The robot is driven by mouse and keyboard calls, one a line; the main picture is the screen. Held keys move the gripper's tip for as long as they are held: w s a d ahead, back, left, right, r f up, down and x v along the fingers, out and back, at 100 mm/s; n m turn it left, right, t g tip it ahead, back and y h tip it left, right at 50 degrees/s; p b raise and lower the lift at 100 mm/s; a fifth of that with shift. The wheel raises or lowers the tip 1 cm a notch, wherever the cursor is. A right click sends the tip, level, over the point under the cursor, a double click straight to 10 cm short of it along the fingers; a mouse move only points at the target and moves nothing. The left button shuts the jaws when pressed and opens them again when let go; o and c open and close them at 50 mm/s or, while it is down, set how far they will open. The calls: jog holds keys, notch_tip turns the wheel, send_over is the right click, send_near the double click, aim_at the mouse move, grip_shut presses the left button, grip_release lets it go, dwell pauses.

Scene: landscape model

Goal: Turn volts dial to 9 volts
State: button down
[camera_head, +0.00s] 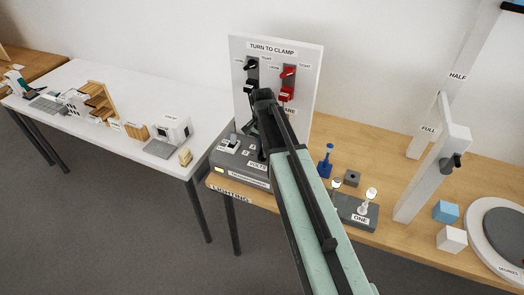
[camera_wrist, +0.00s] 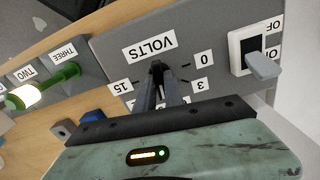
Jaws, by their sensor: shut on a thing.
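The volts dial (camera_wrist: 156,66) is a small dark knob on the sloped face of a grey box (camera_wrist: 103,48), below the VOLTS label in the wrist view. My gripper (camera_wrist: 158,76) is shut on the dial, and its fingers cover most of it. Labels 0, 3 and 15 show around the dial. Other marks are hidden behind my gripper, and I cannot tell which value the dial points to. In the head view, my arm hides the dial, and the grey box (camera_head: 224,160) shows partly at its left.
A switch (camera_wrist: 262,66) with ON and OFF labels sits beside the dial. A lamp block (camera_head: 355,212) with a bulb stands right of my arm. A white panel (camera_head: 314,65) with red and black clamps rises behind. A blue object (camera_head: 327,163) stands near the lamp block.

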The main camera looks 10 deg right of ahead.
jog(key=shift+m, duration=1)
jog(key=c, duration=1.4)
grip_release()
jog(key=shift+c, duration=0.2)
notch_tip(320, 180, up, 8)
jog(key=p, duration=0.8)
jog(key=shift+f, duration=0.15)
